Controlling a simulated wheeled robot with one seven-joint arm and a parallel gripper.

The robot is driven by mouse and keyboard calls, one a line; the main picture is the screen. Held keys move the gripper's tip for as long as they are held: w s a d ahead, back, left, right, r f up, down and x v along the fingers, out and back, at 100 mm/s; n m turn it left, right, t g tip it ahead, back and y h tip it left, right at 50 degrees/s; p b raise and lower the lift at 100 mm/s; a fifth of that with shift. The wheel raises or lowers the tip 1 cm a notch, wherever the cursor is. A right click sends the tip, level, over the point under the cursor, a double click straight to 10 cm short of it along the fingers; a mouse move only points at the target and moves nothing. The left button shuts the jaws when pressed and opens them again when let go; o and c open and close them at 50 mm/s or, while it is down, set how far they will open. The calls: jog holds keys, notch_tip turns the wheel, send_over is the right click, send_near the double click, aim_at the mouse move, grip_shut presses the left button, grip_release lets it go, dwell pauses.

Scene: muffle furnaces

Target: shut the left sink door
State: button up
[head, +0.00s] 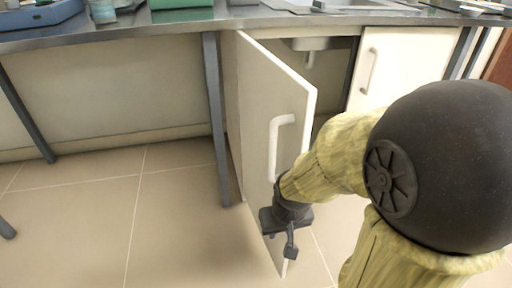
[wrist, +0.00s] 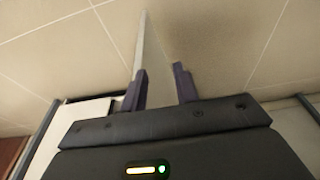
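The left sink door (head: 262,100) is a white panel standing wide open, swung out from the cabinet under the sink. The door's pale edge (wrist: 141,42) runs up from beside the left finger. I cannot tell whether a finger touches the door.
The right sink door (head: 400,65) is shut. The sink basin (head: 310,43) and drain show above the open cabinet. A grey bench leg (head: 216,120) stands left of the open door. The tiled floor (head: 110,225) to the left is clear.

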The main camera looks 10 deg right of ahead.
jog(key=p+v, duration=0.1)
jog(key=v, duration=0.1)
jog(key=w+p+v, duration=0.1)
jog(key=p+v, duration=0.1)
jog(key=shift+r, duration=0.25)
grip_shut()
jog(key=w+p+v, duration=0.2)
jog(key=p+v, duration=0.6)
jog(key=p, duration=0.1)
jog(key=w+r+p+v, duration=0.1)
jog(key=p+v, duration=0.7)
jog(key=v, duration=0.1)
jog(key=shift+w+p, duration=0.35)
jog(key=shift+f, duration=0.2)
jog(key=shift+w, duration=0.1)
